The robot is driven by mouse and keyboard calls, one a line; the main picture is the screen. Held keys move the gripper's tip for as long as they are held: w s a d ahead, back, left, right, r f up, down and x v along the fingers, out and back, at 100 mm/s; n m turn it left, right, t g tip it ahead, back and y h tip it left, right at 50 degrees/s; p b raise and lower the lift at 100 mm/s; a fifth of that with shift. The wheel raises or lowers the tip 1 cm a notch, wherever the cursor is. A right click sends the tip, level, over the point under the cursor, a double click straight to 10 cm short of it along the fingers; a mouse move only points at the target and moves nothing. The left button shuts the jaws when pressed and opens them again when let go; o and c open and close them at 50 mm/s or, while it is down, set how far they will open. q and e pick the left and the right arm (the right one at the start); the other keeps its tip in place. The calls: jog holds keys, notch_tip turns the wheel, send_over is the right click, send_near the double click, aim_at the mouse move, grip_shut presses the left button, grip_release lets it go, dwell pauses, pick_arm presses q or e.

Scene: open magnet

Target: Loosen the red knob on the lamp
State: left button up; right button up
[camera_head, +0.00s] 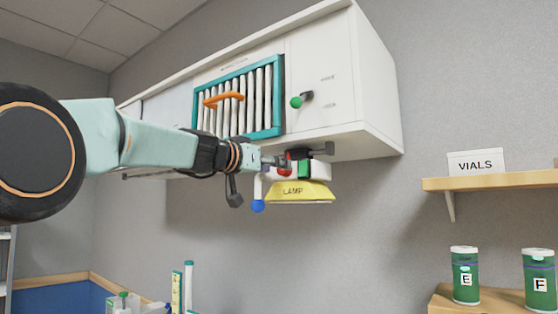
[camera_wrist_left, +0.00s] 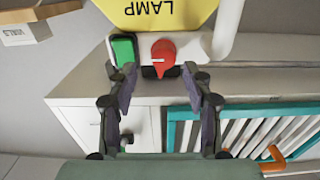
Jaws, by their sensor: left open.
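The yellow lamp (camera_head: 308,194) marked LAMP hangs under the white wall cabinet; its shade also shows at the top of the left wrist view (camera_wrist_left: 152,10). The red knob (camera_wrist_left: 163,52) sits on the lamp's white mount, beside a green block (camera_wrist_left: 123,49). In the head view the red knob (camera_head: 285,171) is partly hidden by my gripper. My left gripper (camera_head: 292,162) is at the knob. In the left wrist view the open fingers (camera_wrist_left: 160,76) are on either side of the knob's line, with the tips just short of it or around it; contact cannot be told. My right gripper is not in view.
The cabinet (camera_head: 350,60) is close above my left gripper, with a teal-framed grille (camera_head: 279,95), orange handle (camera_head: 224,98) and green knob (camera_head: 296,102). A blue ball (camera_head: 258,206) hangs left of the lamp. A VIALS shelf (camera_head: 500,180) and green canisters (camera_head: 465,276) stand right.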

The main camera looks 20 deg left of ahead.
pick_arm(q)
jog(key=x, duration=0.1)
jog(key=p+x, duration=0.1)
jog(key=x, duration=0.1)
jog(key=shift+w+a+f, duration=0.15)
jog(key=shift+a, duration=0.05)
jog(key=shift+s+d, duration=0.1)
jog(key=shift+s, duration=0.1)
jog(key=shift+c, duration=0.2)
jog(key=shift+a, duration=0.3)
jog(key=c, duration=0.4)
jog(key=shift+d, duration=0.2)
jog(key=c, duration=0.5)
jog(key=shift+a, duration=0.1)
grip_shut()
